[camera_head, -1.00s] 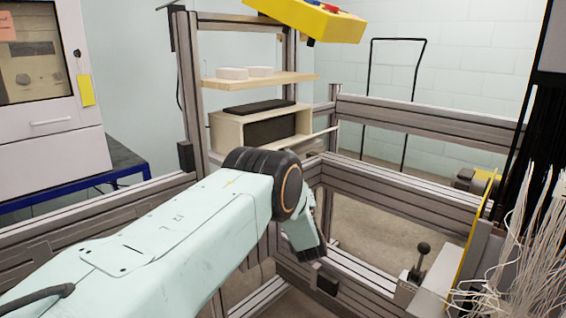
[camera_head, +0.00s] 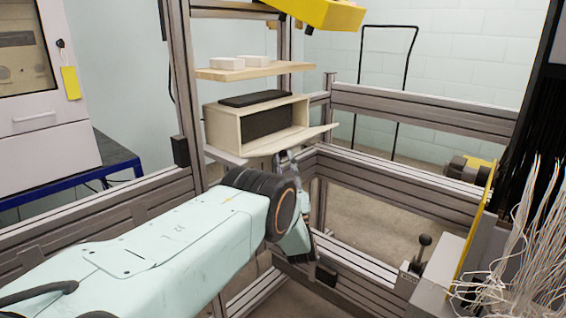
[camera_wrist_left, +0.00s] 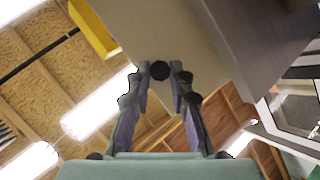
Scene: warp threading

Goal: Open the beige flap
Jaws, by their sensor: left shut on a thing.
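The beige flap (camera_head: 308,136) juts out, lowered and near level, from the lower front edge of a beige box, whose dark inside shows. In the left wrist view the flap (camera_wrist_left: 165,32) is a broad beige panel above my fingers. A round black knob (camera_wrist_left: 160,70) shows against it. My left gripper (camera_head: 286,156) is just below the flap's underside in the head view. In the wrist view its fingertips (camera_wrist_left: 160,73) stand on both sides of the knob and are shut on it. My right gripper is not in view.
The beige box (camera_head: 222,128) stands in a metal frame, with a black slab (camera_head: 256,99) on top. A wooden shelf (camera_head: 240,72) with white pieces is above it. Metal rails (camera_head: 400,185) run to the right. White threads (camera_head: 525,240) hang at the far right.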

